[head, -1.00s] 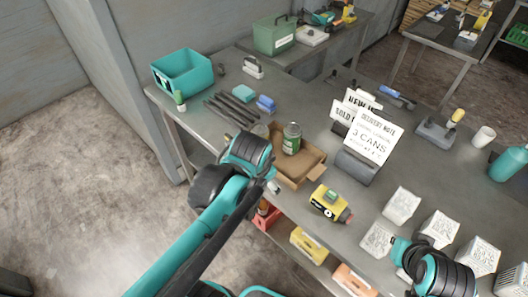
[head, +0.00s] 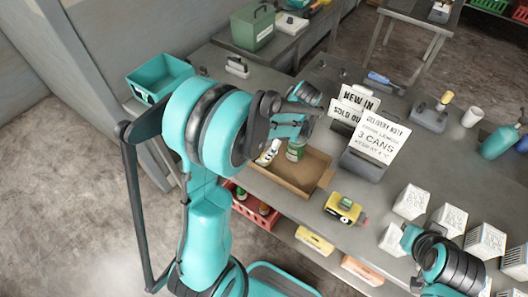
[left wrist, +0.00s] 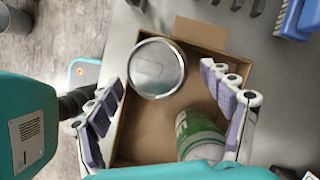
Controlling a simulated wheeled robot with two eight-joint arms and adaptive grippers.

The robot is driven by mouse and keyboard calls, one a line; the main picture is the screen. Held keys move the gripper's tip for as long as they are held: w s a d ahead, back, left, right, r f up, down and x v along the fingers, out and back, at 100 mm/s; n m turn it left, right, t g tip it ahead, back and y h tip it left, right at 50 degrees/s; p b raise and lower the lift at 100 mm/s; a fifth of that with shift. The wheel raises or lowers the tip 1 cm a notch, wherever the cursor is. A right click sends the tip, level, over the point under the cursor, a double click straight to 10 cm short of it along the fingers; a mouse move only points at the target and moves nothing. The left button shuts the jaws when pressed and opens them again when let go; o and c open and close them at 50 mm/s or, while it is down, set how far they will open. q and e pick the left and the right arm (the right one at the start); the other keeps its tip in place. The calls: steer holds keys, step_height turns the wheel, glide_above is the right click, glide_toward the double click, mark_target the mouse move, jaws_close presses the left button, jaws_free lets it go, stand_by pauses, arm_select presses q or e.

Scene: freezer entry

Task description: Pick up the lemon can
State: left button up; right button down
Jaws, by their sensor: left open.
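An open cardboard box (head: 300,190) stands at the table's near edge; it also shows in the left wrist view (left wrist: 204,33). Inside, the left wrist view shows a can with a bare silver top (left wrist: 157,68) and a green and white can (left wrist: 200,132) seen from its side. A green can (head: 296,151) shows in the head view, partly behind my gripper. I cannot read which label says lemon. My left gripper (left wrist: 166,92) is open over the box, its fingers on either side of the silver-topped can, apparently not closed on it. My right gripper is out of view.
A yellow and black device (head: 344,209) lies right of the box. A sign reading 3 CANS (head: 378,137) stands behind. Several white printed blocks (head: 411,202) stand at the right. A teal bin (head: 160,76) is at the far left. A red crate (head: 240,207) sits below the table.

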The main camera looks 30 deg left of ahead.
arm_select(q)
steer(key=b+x, duration=0.1)
steer(key=x, duration=0.3)
steer(key=shift+a, duration=0.1)
steer(key=c, duration=1.6)
